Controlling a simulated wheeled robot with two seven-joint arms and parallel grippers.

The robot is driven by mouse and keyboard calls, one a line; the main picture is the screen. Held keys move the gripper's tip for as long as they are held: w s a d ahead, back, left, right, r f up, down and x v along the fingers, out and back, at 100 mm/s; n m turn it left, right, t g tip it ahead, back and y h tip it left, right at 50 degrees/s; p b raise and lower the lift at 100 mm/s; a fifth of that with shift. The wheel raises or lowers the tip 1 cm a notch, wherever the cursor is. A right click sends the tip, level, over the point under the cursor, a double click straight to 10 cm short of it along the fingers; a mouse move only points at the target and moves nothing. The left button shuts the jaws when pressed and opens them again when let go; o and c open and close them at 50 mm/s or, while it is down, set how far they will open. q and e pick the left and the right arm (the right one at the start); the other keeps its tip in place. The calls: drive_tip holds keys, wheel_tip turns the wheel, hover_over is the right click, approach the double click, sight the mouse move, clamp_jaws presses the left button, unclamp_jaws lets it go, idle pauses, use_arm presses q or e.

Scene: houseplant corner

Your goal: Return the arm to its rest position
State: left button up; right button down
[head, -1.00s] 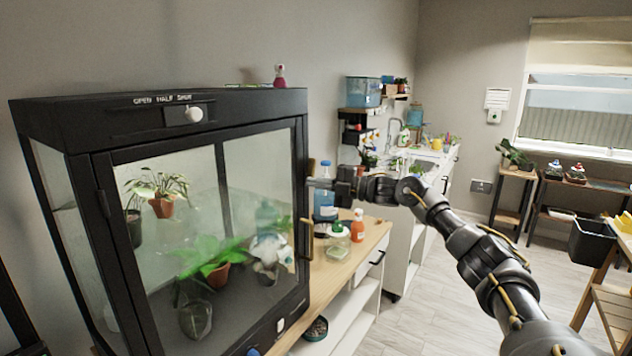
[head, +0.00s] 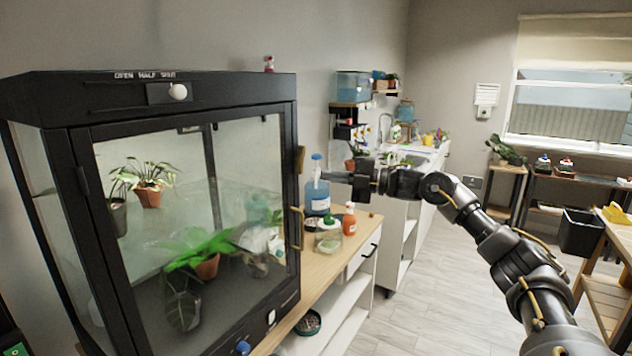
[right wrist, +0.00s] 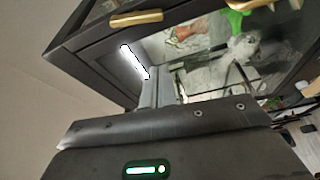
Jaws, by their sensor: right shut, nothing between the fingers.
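My right gripper (head: 336,176) is shut and empty. It is at the right of the glass plant cabinet (head: 60,110), in front of a blue bottle (head: 317,196) and level with the upper part of the cabinet door's brass handle (head: 297,228). A gap shows between the fingertips and the cabinet. In the right wrist view, the shut fingers (right wrist: 158,88) point toward the dark cabinet frame and glass, and a brass handle (right wrist: 136,19) lies beyond them. My left gripper is in no view.
A wooden bench (head: 335,262) beside the cabinet holds the blue bottle, an orange bottle (head: 349,219) and a glass jar (head: 328,240). Potted plants stand behind the cabinet glass. A black bin (head: 580,234) stands on the right. The floor between is clear.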

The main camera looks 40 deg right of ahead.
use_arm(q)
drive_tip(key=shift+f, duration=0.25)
use_arm(e)
drive_tip(key=shift+s+d, duration=0.35)
drive_tip(key=shift+s, duration=0.15)
